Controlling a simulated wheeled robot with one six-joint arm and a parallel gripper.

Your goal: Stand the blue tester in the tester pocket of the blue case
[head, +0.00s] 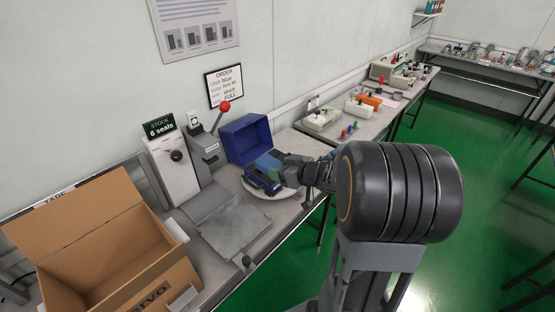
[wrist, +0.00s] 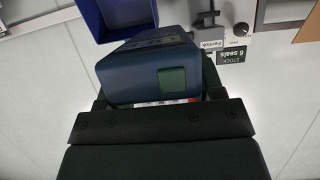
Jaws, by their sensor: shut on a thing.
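The blue tester (wrist: 140,75) fills the middle of the wrist view, a dark blue body with a green square on its near end. My gripper (wrist: 155,90) is shut on it, with a dark finger along each side. In the head view the tester (head: 268,164) is at the end of my gripper (head: 284,171), just in front of the blue case (head: 245,138). The blue case stands open against the wall side of the bench; its edge also shows in the wrist view (wrist: 112,18). Its inside and the tester pocket are largely hidden, and I cannot tell whether the tester touches the case.
A pale round plate (head: 257,193) lies under the tester. Left of the case stand a lever press (head: 208,150) with a red knob and a white stock unit (head: 170,165). An open cardboard box (head: 110,250) is at front left. Other devices (head: 322,120) stand farther along the bench.

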